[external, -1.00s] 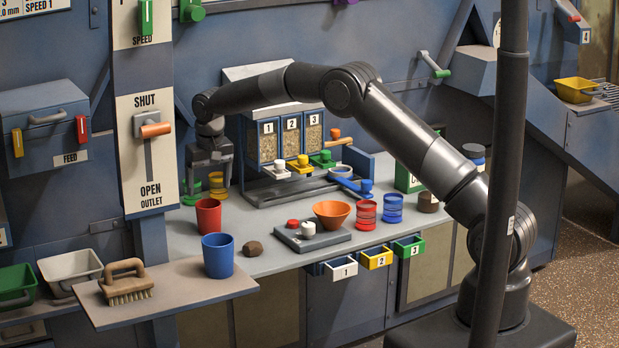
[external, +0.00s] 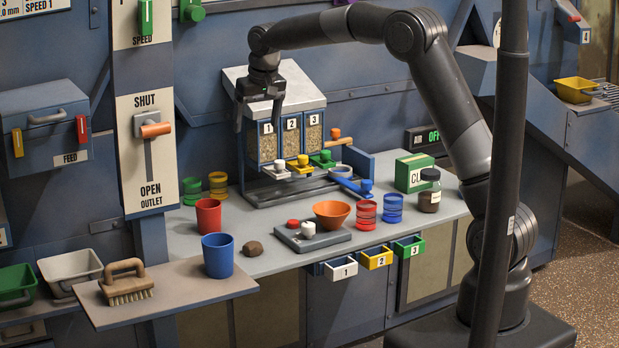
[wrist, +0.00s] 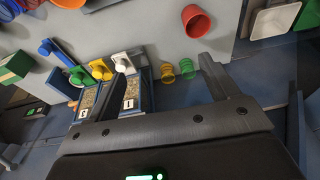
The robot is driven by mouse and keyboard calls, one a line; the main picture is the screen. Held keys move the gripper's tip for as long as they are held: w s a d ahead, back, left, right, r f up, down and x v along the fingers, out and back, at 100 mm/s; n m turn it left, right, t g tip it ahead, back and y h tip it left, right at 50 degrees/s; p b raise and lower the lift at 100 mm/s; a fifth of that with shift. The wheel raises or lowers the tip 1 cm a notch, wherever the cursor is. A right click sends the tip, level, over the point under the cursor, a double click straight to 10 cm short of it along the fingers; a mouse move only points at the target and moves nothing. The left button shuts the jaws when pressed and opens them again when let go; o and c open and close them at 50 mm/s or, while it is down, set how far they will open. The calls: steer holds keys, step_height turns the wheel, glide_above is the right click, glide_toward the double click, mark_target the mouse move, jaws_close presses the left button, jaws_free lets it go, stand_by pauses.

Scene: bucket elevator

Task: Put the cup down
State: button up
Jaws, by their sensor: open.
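The red cup (external: 208,216) stands upright on the grey bench, behind and slightly left of the blue cup (external: 217,256), which stands upright on the light board at the front. The red cup also shows in the wrist view (wrist: 197,20), near the top edge, with its open mouth visible. My gripper (external: 257,118) is open and empty, raised in front of the numbered grain hoppers, above and to the right of both cups. In the wrist view its two fingers (wrist: 164,64) are spread with nothing between them. Neither cup touches it.
Green and yellow jars (external: 218,185) stand behind the red cup. A brown stone (external: 254,248), a scale (external: 312,238) and an orange bowl (external: 332,214) lie to the right. A brush (external: 126,283) rests on the board. The hoppers (external: 290,140) are close to my fingers.

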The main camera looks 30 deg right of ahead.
steer(key=s+d+r+t, duration=0.1)
steer(key=s+d+r, duration=0.45)
steer(key=s, duration=0.45)
steer(key=s+d+r+t, duration=0.1)
steer(key=s+d+r, duration=0.3)
steer(key=s+d, duration=0.45)
steer(key=s+d+f, duration=0.2)
steer(key=s+f, duration=0.1)
steer(key=s, duration=0.8)
steer(key=s+d+f+t, duration=0.1)
steer(key=s+d+f, duration=0.1)
steer(key=s, duration=0.8)
steer(key=shift+s+d+f, duration=0.35)
steer(key=shift+f, duration=0.35)
steer(key=shift+o, duration=0.2)
